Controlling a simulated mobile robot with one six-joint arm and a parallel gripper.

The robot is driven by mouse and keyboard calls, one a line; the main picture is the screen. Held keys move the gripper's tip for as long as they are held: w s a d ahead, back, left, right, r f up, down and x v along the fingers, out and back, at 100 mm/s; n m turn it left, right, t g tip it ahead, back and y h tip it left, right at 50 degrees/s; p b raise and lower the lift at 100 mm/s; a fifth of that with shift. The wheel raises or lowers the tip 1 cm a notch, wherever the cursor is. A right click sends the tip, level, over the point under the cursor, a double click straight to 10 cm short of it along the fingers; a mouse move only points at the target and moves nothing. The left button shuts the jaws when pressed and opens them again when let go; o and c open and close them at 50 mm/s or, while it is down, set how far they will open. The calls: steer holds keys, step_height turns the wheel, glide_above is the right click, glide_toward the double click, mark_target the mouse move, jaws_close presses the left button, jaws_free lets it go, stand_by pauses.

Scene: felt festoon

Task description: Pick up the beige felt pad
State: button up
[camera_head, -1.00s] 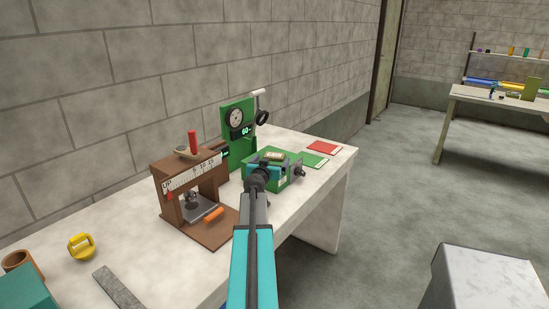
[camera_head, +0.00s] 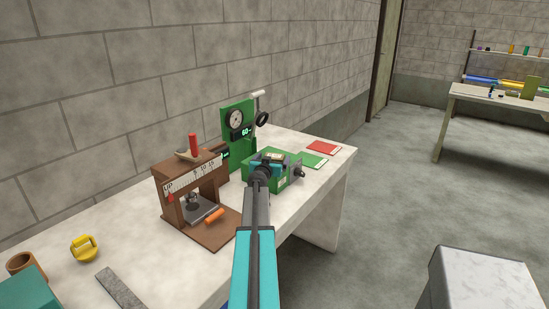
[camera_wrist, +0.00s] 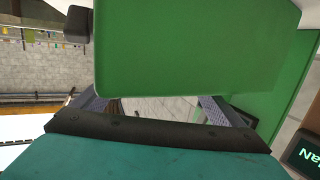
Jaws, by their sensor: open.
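I cannot make out the beige felt pad for sure in either view. A small beige patch (camera_head: 275,156) shows by my arm's end, but I cannot tell whether it is the pad or part of my wrist. My gripper (camera_wrist: 157,104) is open, with its two grey fingers apart and nothing visible between them. A large green surface (camera_wrist: 190,50) fills the wrist view just beyond the fingers. In the head view my arm's end is over the green machine (camera_head: 288,180), and my fingers are hidden.
A brown wooden press (camera_head: 188,182) stands to the left, with a green gauge stand (camera_head: 235,145) behind. A green card (camera_head: 312,160) and red card (camera_head: 322,148) lie on the bench's right. A yellow item (camera_head: 84,248), brown cup (camera_head: 22,265) and grey strip (camera_head: 120,290) lie front left.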

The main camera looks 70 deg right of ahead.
stand_by(0.5)
steer(key=c, duration=1.2)
steer(key=shift+c, duration=0.2)
